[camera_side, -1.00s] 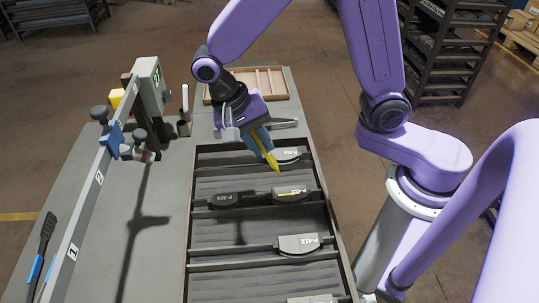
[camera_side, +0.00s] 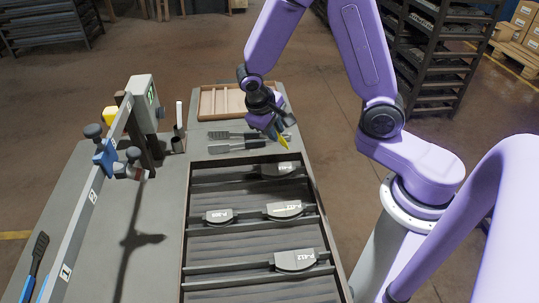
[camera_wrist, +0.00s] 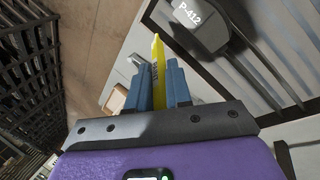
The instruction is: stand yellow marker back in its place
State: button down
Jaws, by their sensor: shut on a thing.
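The yellow marker (camera_side: 284,144) is held in my gripper (camera_side: 276,131), above the far right part of the bench. In the wrist view the marker (camera_wrist: 158,72) stands out between the two blue fingers (camera_wrist: 159,88), which are closed on it. In the side view it slants, and its lower end points down to the right. A small dark holder (camera_side: 178,144) with a white marker (camera_side: 179,114) upright in it stands at the left, beside the gauge post. My gripper is well to the right of this holder. The holder's inside is hidden.
A slatted tray (camera_side: 187,235) holds several dark brake shoes, including one (camera_side: 296,260) near the front. Black-handled tools (camera_side: 236,135) lie behind it. A wooden divided box (camera_side: 221,102) is at the back. A gauge with a long beam (camera_side: 90,200) stands at left.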

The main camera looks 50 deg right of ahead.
jog(key=w+a+r+n+t+y, duration=0.2)
jog(key=w+a+r+n+y, duration=0.3)
jog(key=n, duration=0.7)
jog(key=w+a+r+n+t+y, duration=0.25)
jog(key=w+r+n, duration=0.4)
jog(key=n, duration=0.65)
jog(key=w+a+f, duration=0.3)
jog(key=w+f, duration=1.1)
jog(key=w, duration=0.1)
jog(key=shift+f, duration=0.4)
jog(key=shift+a+f, duration=0.1)
jog(key=shift+f, duration=0.5)
jog(key=c, duration=1)
grip_release()
jog(key=shift+c, duration=0.2)
